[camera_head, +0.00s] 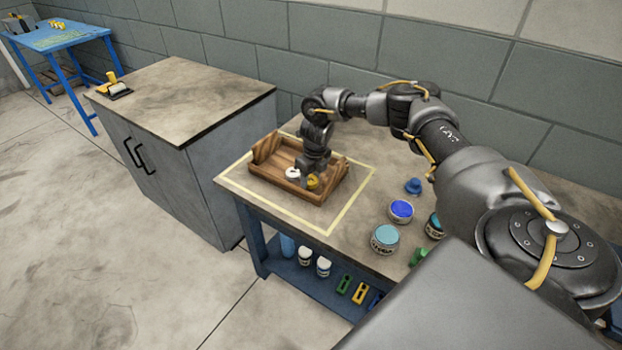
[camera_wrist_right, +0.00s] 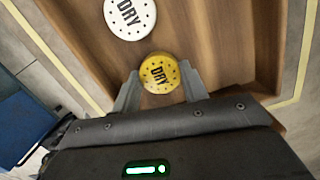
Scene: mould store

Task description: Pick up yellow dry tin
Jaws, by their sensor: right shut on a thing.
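The yellow dry tin (camera_head: 313,182) is in the wooden tray (camera_head: 262,150) on the workbench. In the right wrist view its round yellow lid (camera_wrist_right: 159,73) reads "DRY" and has dark dots around the rim. My right gripper (camera_head: 315,178) reaches down into the tray and is shut on the yellow tin, one finger on each side of it. A white tin (camera_head: 292,173) marked "DRY" stands just beside it; it also shows in the right wrist view (camera_wrist_right: 130,17). My left gripper is not in view.
The tray sits inside a pale yellow outline on the workbench (camera_head: 305,213). Teal (camera_head: 385,239) and blue (camera_head: 401,211) tins stand to the right, near my arm. A shelf below holds white jars and coloured blocks. A grey cabinet (camera_head: 190,100) stands at left.

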